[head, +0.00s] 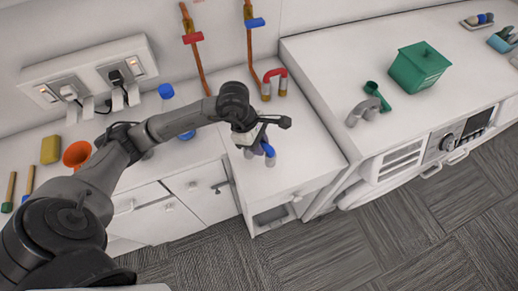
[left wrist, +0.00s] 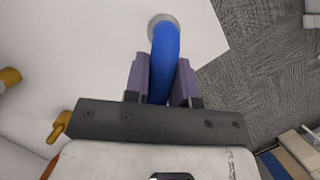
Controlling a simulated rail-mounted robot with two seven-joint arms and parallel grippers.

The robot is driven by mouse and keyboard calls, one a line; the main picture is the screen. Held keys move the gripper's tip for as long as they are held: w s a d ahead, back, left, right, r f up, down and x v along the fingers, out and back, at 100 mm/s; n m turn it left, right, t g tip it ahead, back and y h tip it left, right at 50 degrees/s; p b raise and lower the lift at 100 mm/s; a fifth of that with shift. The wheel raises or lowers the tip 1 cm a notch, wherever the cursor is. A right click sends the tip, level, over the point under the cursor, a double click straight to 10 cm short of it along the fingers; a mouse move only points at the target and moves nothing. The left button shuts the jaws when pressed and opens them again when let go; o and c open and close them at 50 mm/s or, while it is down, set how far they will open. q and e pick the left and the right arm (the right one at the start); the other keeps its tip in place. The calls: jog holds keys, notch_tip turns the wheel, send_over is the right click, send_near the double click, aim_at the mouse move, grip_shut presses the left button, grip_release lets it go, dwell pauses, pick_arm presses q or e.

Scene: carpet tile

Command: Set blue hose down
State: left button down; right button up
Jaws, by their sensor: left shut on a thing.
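The blue hose (left wrist: 164,55) is a curved tube with a grey end (left wrist: 160,20) in the left wrist view. My left gripper (left wrist: 162,80) is shut on it, one finger on each side. In the head view the hose (head: 269,150) shows as a small blue piece beside my left gripper (head: 262,148), over the white counter (head: 285,172) near its front edge. The arm hides part of it there. I cannot tell whether the hose touches the counter. My right gripper is not in view.
A red hose (head: 275,75) stands behind on the counter. A grey hose (head: 371,104), green scoop (head: 378,93) and green box (head: 419,66) are on the raised surface to the right.

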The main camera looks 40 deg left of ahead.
pick_arm(q)
notch_tip(320, 180, down, 4)
jog(key=shift+r+p, duration=0.2)
jog(key=shift+p, duration=0.1)
jog(key=shift+f, duration=0.15)
jog(key=c, duration=0.9)
grip_release()
jog(key=shift+c, duration=0.2)
